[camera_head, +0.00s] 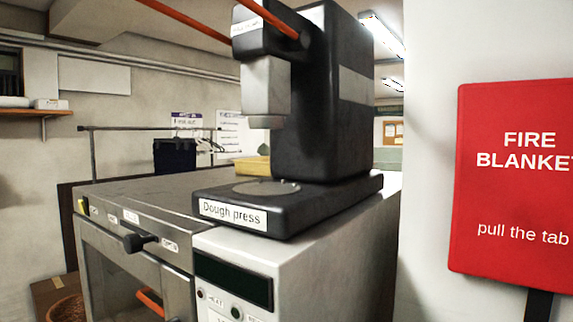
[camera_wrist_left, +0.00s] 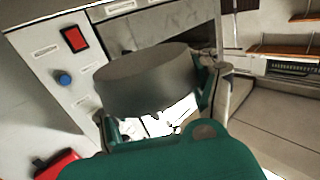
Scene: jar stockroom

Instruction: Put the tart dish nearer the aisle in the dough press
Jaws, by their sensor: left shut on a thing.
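The dough press (camera_head: 325,110) is a black machine labelled "Dough press", standing on a metal appliance in the head view. Its grey press head (camera_head: 265,90) hangs above a round plate (camera_head: 266,187) on the black base, with an open gap between them. The plate looks bare. In the left wrist view my left gripper (camera_wrist_left: 158,112) is shut on a grey round dish (camera_wrist_left: 145,78), which looks like a tart dish. No other tart dish shows. My right gripper is in neither view.
The metal appliance (camera_head: 130,200) has a black handle (camera_head: 140,241) at its front. A wall with a red fire blanket box (camera_head: 515,185) stands to the right of the press. A yellow tray (camera_head: 252,166) is behind the press. A red switch (camera_wrist_left: 75,39) shows in the wrist view.

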